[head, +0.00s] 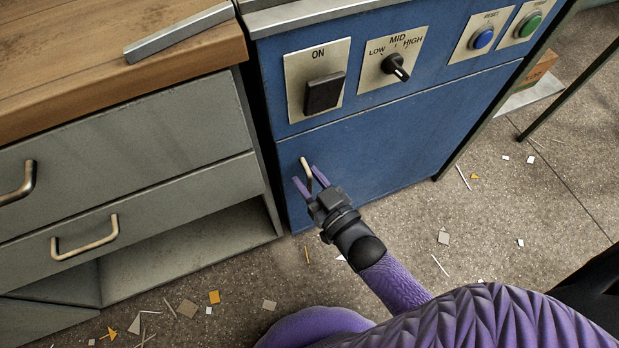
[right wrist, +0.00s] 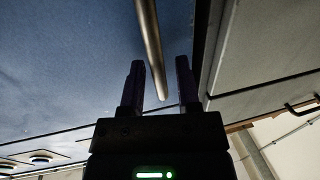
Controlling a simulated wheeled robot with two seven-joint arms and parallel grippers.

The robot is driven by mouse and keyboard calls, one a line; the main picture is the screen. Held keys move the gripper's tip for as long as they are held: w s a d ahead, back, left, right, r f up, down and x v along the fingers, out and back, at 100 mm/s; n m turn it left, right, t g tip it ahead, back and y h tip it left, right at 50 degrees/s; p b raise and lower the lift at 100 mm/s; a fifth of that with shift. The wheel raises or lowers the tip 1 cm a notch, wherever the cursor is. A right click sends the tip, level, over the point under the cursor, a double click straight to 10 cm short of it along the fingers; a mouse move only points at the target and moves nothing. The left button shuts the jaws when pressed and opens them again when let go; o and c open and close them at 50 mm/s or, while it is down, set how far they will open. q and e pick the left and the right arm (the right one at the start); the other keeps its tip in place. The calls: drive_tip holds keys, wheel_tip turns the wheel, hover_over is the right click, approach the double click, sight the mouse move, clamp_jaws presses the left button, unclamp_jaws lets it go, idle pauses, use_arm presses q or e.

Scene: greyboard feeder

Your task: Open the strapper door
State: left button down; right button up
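The strapper is a blue cabinet whose door (head: 395,135) lies below the control panel and looks shut. A slim brass-coloured handle (head: 305,166) stands on the door's left side. It also shows in the right wrist view (right wrist: 149,38) as a long bar. My right gripper (head: 307,175) is at the handle with its fingers apart. In the right wrist view the bar runs between the two fingers (right wrist: 160,64), with a gap visible on each side. My left gripper is not in view.
The panel carries a black ON switch (head: 323,93), a LOW-MID-HIGH knob (head: 396,67), a blue button (head: 483,39) and a green button (head: 530,25). A grey drawer unit (head: 150,150) stands close on the left. Scraps litter the open floor (head: 490,215).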

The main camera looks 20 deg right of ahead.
drive_tip(key=c, duration=0.5)
clamp_jaws()
idle(0.4)
drive_tip(key=shift+s, duration=0.1)
